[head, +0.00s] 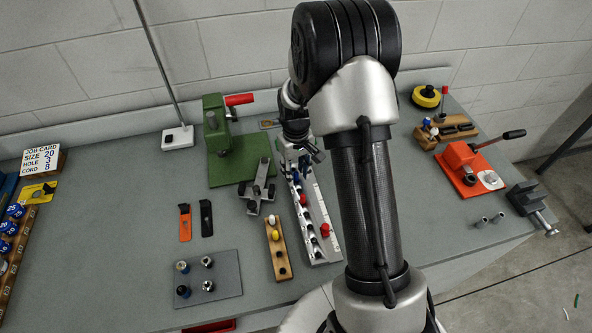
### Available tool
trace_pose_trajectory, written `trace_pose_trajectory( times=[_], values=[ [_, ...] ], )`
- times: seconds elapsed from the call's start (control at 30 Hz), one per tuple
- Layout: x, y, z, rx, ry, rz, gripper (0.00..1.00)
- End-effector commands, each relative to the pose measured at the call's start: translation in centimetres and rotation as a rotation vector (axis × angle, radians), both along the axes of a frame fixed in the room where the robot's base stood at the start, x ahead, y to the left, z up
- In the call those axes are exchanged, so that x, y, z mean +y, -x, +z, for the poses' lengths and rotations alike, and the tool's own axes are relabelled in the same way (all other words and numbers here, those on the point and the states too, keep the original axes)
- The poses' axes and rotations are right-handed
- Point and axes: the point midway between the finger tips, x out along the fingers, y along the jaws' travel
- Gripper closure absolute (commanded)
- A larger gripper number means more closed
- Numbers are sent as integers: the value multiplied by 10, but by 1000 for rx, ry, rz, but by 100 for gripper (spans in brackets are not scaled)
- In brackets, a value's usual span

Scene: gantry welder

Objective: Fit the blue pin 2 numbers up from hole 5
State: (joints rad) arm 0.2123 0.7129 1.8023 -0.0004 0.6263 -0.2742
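A long pale rail (333,250) with a row of holes and a numbered strip along its right side runs from below my gripper toward the front of the bench. Red pins (325,230) stand in or on it. A small bluish spot shows near its far end, but I cannot tell if it is a pin. The hole numbers are too small to read. A wooden block (281,262) left of the rail holds a yellow and a white pin and has dark holes. My gripper (304,155) is over the rail's far end; its fingertips are too small and cluttered to read.
A green press (218,140), a grey clamp fixture (258,190) and a grey plate (222,268) with knobs stand left. A job card (40,160) is far left. A wooden rack (450,133) with a blue-topped item and a red press (465,170) stand right.

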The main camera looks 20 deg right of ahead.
Motion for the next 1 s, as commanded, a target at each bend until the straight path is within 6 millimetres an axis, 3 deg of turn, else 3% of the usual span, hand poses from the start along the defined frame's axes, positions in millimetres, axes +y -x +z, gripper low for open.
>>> trace_pose_trajectory(
  times=[0.37, 0.8, 1.0],
  values=[
    [0, -1, 7, -2, 0, 0, 67],
    [0, -1, 92, -5, 1, 0, 67],
    [0, 0, 115, -1, 0, 0, 67]
  ],
)
